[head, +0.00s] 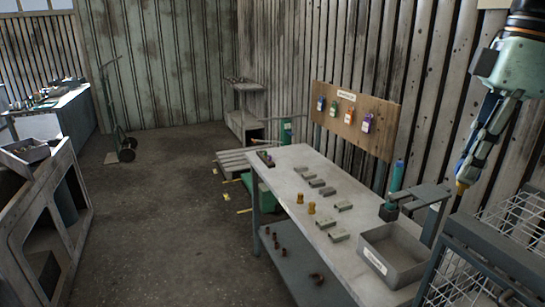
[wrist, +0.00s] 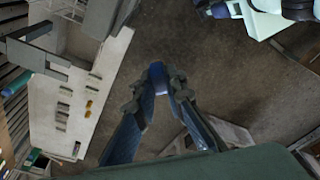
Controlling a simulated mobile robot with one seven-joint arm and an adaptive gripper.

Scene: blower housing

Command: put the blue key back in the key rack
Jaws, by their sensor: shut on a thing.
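The key rack (head: 384,108) is a brown wooden board on the corrugated wall behind the workbench. In the wrist view my gripper (wrist: 164,82) is shut on a small blue thing (wrist: 157,70), seemingly the blue key, mostly hidden by the fingers. A small yellow bit shows at the tip in the head view.
The workbench (head: 290,165) holds several grey blocks, brass pieces (head: 311,208) and a grey bin (head: 392,255). A teal bottle (head: 397,175) and a raised grey stand (head: 425,193) are below the gripper's left. A wire cage (head: 490,265) is at lower right. The floor left is open.

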